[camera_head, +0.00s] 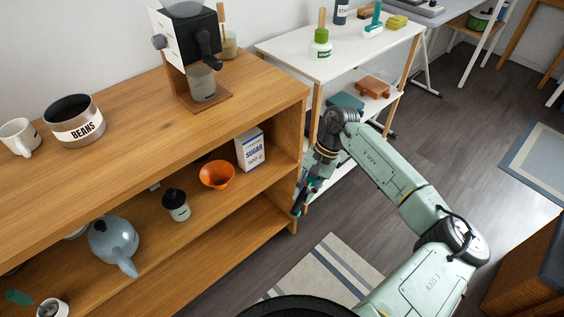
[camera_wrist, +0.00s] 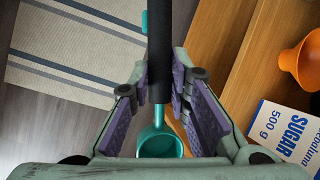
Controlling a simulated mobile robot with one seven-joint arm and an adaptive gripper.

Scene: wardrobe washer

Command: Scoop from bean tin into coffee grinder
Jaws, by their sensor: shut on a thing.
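The bean tin (camera_head: 72,133), grey with a white "BEANS" label, stands open on the top of the wooden shelf unit at the left. Its inside looks dark, and I cannot tell the contents. The coffee grinder (camera_head: 181,50), black and white with a side crank, stands on a wooden base at the far end of the same top. My gripper (camera_head: 304,187) is low beside the unit's right end, away from both. In the wrist view my gripper (camera_wrist: 160,92) is shut on the black handle of a scoop (camera_wrist: 161,144) with a teal bowl. The bowl looks empty.
A white mug (camera_head: 18,135) stands left of the tin. The unit's top is clear between tin and grinder. A white side shelf (camera_head: 330,65) stands behind.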

